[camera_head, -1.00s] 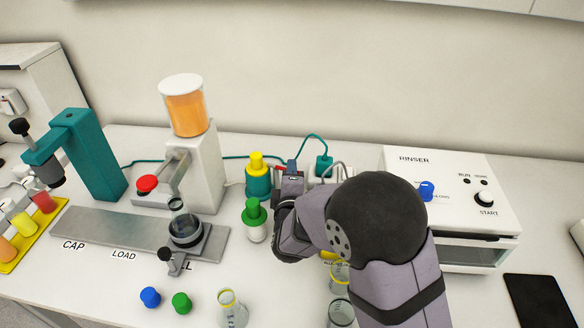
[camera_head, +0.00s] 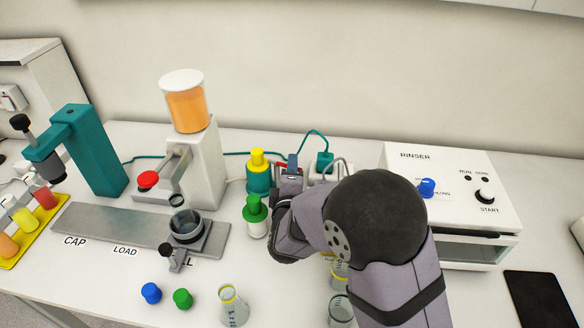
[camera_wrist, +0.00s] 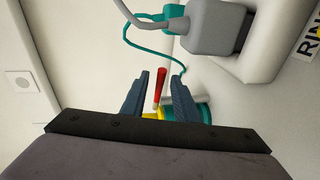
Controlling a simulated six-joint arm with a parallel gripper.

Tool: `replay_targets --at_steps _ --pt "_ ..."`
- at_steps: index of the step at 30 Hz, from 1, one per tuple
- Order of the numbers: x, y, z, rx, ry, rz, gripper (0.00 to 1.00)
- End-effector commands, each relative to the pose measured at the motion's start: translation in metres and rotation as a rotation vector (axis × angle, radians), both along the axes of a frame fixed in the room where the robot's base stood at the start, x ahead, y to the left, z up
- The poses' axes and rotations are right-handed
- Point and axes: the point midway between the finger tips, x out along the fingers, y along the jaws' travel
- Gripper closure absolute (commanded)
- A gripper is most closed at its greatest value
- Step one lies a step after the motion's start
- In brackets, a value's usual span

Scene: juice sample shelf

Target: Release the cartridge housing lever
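The red lever (camera_wrist: 160,86) stands between the two dark fingers of my gripper (camera_wrist: 160,74) in the wrist view. The fingers are apart, with a gap visible on both sides of the lever. In the head view, a small part of the red lever (camera_head: 292,160) shows at the top of a grey housing (camera_head: 291,184). My arm and wrist cover the lower front of this area, and my fingertips are hard to make out there. Whether the lever is latched cannot be told.
A teal bottle with a yellow cap (camera_head: 258,176) and a green-capped bottle (camera_head: 255,215) stand close left of my gripper. A grey plug (camera_wrist: 218,28) and teal cable are near it. The rinser (camera_head: 450,190) is right. Flasks (camera_head: 233,308) stand in front.

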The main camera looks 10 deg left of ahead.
Motion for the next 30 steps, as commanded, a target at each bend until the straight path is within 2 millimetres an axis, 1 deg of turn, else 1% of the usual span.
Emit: replay_targets --at_steps 6,12,18,25,28,29,30 --pt "-0.029 -0.002 0.006 0.002 -0.003 0.004 0.72" --pt "-0.052 -0.004 0.011 0.002 -0.004 0.002 0.72" --pt "-0.062 -0.006 0.013 0.001 -0.004 0.001 0.72" --pt "-0.062 -0.006 0.013 0.0 -0.003 0.0 0.72" --pt "-0.061 -0.005 0.015 0.003 -0.007 0.004 0.96" --pt "-0.061 -0.003 0.018 0.006 -0.011 0.008 1.0" --pt "-0.06 0.0 0.023 0.012 -0.019 0.018 1.0"
